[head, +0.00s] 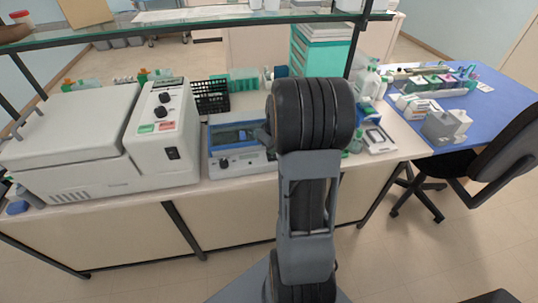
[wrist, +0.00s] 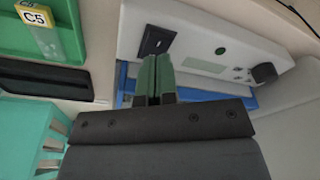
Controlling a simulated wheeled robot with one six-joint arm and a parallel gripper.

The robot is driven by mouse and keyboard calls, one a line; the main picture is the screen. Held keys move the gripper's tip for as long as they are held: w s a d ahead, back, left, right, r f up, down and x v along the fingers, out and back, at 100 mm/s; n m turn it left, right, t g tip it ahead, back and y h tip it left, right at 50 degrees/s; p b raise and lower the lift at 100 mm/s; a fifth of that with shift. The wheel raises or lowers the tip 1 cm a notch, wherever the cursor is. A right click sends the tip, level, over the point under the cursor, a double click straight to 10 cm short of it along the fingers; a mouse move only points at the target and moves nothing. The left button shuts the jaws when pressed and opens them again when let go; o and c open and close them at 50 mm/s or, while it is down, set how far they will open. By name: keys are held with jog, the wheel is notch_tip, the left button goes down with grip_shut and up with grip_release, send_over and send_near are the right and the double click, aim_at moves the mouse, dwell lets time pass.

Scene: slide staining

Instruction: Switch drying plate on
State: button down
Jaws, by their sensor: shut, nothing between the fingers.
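The drying plate appears to be the low grey-white device with a blue top (head: 222,135) on the bench in the head view, partly hidden by my arm. In the wrist view its white front panel (wrist: 195,63) carries a black rocker switch (wrist: 157,40), a small green round light or button (wrist: 220,51) and a black knob (wrist: 264,73). My gripper (wrist: 154,62) is shut and empty, its greenish fingertips just below the switch in the picture. I cannot tell whether they touch it or which way it is set. In the head view my arm hides the gripper.
A large white centrifuge-like machine (head: 160,130) stands left of the plate. A black rack (head: 211,96) is behind. In the wrist view a green tray labelled C5 (wrist: 70,45) and a teal container (wrist: 25,140) lie left. A glass shelf (head: 220,22) spans above.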

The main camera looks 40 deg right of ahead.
aim_at(272, 157)
jog(key=shift+f+b, duration=0.9)
jog(key=shift+f, duration=0.25)
dwell(1.0)
jog(key=shift+r, duration=0.15)
jog(key=shift+r+p, duration=2.45)
jog(key=shift+r, duration=0.95)
